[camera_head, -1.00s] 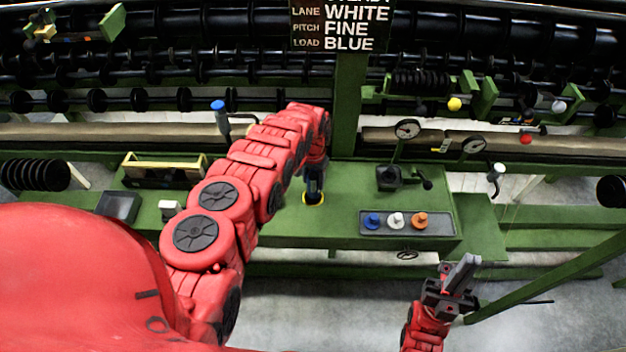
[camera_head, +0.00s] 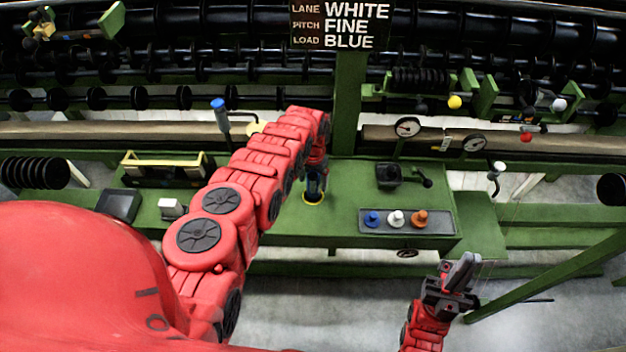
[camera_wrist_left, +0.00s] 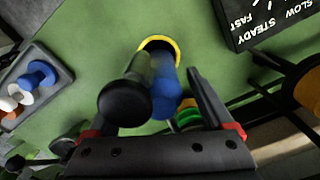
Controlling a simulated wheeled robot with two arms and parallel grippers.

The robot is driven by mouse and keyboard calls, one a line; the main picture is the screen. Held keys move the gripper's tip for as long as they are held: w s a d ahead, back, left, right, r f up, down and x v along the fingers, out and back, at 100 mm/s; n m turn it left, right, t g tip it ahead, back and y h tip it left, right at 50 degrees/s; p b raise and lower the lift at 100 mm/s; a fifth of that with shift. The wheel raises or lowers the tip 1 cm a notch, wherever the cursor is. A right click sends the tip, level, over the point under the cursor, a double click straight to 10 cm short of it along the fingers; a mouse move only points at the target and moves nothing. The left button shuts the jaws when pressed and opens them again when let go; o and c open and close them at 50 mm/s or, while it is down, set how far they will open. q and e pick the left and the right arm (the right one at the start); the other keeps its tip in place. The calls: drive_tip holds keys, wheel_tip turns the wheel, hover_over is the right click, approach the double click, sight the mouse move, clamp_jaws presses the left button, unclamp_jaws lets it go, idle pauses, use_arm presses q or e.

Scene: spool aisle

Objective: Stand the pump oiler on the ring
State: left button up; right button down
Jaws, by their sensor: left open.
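The pump oiler (camera_wrist_left: 165,92), with a blue body and a dark part ending in a round black cap, rises from the yellow ring (camera_wrist_left: 160,42) in the left wrist view. Its foot appears to be inside the ring; the exact contact is hidden. In the head view the oiler (camera_head: 314,184) looks upright over the ring (camera_head: 313,202) on the green bench. My left gripper (camera_wrist_left: 158,98) is open around the oiler, one finger clear on its right, the other mostly hidden behind the black cap. My right gripper (camera_head: 460,270) is away from the bench at lower right; its finger gap is unclear.
A grey tray (camera_head: 440,222) with blue, white and orange knobs lies right of the ring. A black box with a crank (camera_head: 389,174) stands behind it. A sign (camera_head: 340,25) hangs above.

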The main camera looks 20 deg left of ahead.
sight(314, 173)
use_arm(q)
drive_tip(key=shift+r, duration=0.1)
drive_tip(key=shift+r, duration=0.3)
wheel_tip(314, 173, up, 10)
drive_tip(key=shift+r+b, duration=0.2)
drive_tip(key=shift+b, duration=0.95)
drive_tip(key=shift+r, duration=0.5)
